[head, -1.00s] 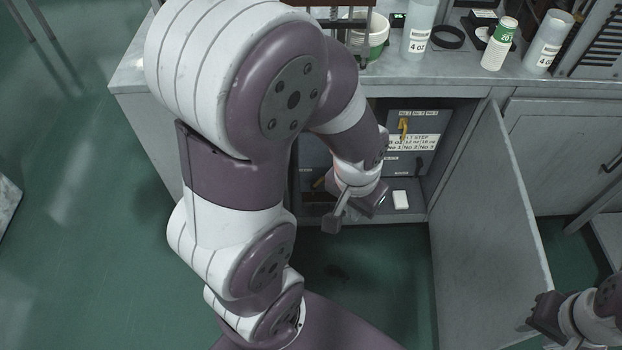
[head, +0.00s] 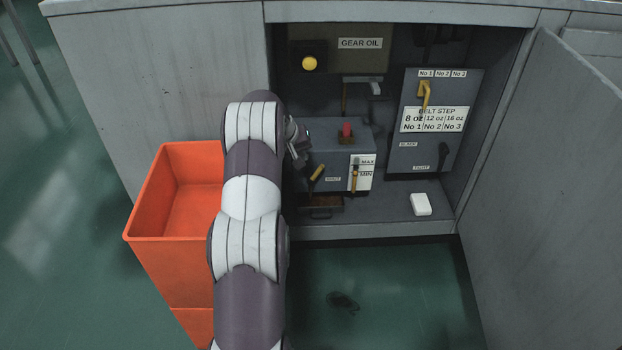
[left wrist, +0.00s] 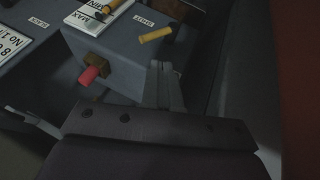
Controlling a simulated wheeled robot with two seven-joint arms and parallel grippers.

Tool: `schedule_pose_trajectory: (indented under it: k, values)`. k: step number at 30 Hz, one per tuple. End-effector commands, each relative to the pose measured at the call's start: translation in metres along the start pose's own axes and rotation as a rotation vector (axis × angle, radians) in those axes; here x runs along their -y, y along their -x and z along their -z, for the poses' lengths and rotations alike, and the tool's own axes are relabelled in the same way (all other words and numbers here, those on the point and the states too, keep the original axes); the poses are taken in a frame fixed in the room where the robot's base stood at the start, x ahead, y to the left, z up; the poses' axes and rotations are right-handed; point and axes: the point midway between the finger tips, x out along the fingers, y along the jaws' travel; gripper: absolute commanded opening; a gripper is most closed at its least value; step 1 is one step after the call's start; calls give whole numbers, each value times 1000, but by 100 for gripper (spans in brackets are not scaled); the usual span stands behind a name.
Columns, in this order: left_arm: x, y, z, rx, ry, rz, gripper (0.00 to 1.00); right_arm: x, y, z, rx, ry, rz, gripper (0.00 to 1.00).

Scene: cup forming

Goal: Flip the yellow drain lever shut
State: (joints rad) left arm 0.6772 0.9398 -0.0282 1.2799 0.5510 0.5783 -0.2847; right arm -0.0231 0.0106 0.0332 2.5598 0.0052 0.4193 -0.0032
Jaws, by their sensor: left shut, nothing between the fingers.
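The yellow drain lever (head: 318,172) is on the front of a grey box (head: 335,137) inside the open cabinet and slants up to the right. A small label (head: 333,179), too small to read surely, is beside it. The lever also shows in the left wrist view (left wrist: 155,36), apart from my fingertips. My left gripper (head: 303,158) is at the left side of the box, close to the lever and partly hidden by my arm. In the left wrist view its fingers (left wrist: 166,88) are shut and empty. My right gripper is out of view.
A red knob (head: 347,130) tops the box, and a yellow-marked gauge (head: 355,176) is on its front. A belt-step panel (head: 434,120) with a yellow handle stands right. A white block (head: 420,204) lies on the cabinet floor. An orange bin (head: 172,245) stands left; the open door (head: 540,180) is right.

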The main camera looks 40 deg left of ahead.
Motion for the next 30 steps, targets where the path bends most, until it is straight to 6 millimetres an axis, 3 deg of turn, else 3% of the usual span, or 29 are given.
schedule_pose_trajectory:
  k: [8, 21, 30]
  values:
    - [0, -8, -1, 2, -2, 1, 0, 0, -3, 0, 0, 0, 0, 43]
    - [0, -87, -2, 2, -3, 2, 0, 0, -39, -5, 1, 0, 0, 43]
    - [-1, -99, -1, 1, -2, 1, 0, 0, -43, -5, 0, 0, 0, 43]
